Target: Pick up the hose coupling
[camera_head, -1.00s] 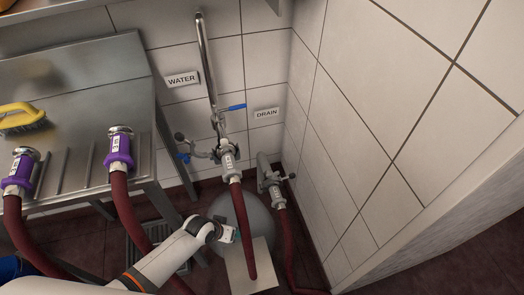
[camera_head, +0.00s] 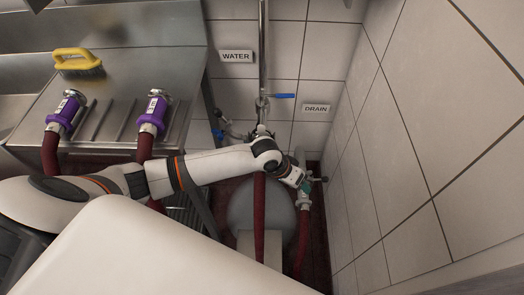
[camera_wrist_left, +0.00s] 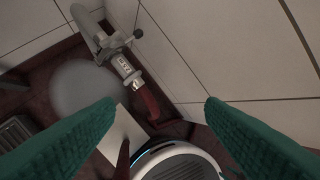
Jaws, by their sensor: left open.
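The grey hose coupling on the drain pipe (camera_wrist_left: 125,67) shows in the left wrist view, with a dark red hose (camera_wrist_left: 150,105) running from its lower end. In the head view this drain coupling (camera_head: 304,200) is partly hidden by my left gripper (camera_head: 308,184), whose teal fingertips are close to it. In the left wrist view my left gripper (camera_wrist_left: 158,106) is open and empty; the coupling is beyond the fingertips, left of the middle. Two purple couplings (camera_head: 66,112) (camera_head: 153,113) stand on the steel rack with red hoses. The water coupling is hidden behind my left arm. My right gripper is not in view.
A steel counter (camera_head: 115,60) with a yellow brush (camera_head: 78,62) stands at left. The tiled wall (camera_head: 400,190) closes off the right side. A round grey vessel (camera_wrist_left: 85,88) is beside the drain pipe.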

